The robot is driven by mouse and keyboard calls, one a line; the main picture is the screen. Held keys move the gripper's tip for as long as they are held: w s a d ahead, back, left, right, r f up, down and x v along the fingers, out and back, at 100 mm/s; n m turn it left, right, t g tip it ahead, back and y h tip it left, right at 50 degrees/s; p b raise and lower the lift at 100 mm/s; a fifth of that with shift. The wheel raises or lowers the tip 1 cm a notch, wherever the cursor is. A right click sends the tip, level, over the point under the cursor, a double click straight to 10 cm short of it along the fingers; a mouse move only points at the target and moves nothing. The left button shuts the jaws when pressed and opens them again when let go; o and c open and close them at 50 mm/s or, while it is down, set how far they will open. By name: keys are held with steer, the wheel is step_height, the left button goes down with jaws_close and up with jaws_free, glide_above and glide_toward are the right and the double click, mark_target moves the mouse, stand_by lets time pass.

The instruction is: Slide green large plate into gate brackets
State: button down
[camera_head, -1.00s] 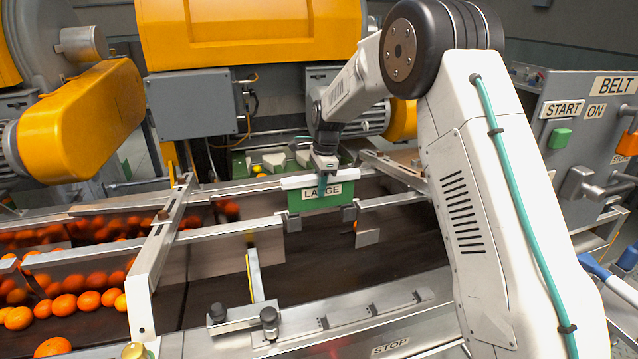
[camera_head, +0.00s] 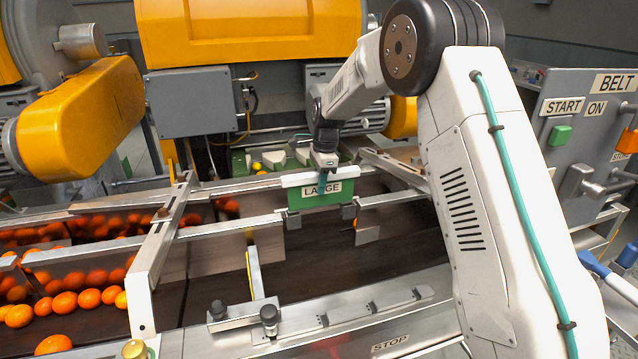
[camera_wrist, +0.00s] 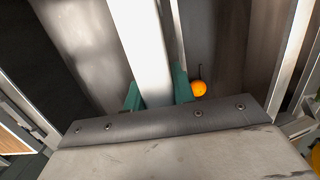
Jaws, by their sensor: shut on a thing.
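The green plate (camera_head: 314,197) with a white top edge and the label "LARGE" stands upright above the belt in the head view. My gripper (camera_head: 324,172) is shut on its white top edge from above. In the wrist view the white top edge (camera_wrist: 149,55) runs between the two teal fingers of my gripper (camera_wrist: 158,92). Metal gate brackets (camera_head: 293,219) show at the plate's lower left, with another (camera_head: 348,212) at its lower right. The plate's lower edge is at their height; I cannot tell how deep it sits in them.
Oranges (camera_head: 68,303) lie on the belt (camera_head: 400,262) at the left. Metal rails (camera_head: 230,229) cross the belt. The control panel (camera_head: 575,130) stands at the right. A single orange (camera_wrist: 198,88) shows beside the fingers in the wrist view.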

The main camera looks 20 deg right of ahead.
mark_target(320, 204)
step_height(320, 204, down, 10)
steer(key=shift+r, duration=0.25)
stand_by(3.5)
steer(key=c, duration=1.1)
jaws_free()
steer(key=shift+r, duration=0.1)
steer(key=r, duration=0.6)
steer(key=shift+d+r, duration=0.1)
steer(key=shift+d, duration=0.3)
steer(key=shift+d+r, duration=0.1)
steer(key=shift+r, duration=0.6)
steer(key=shift+s, duration=0.1)
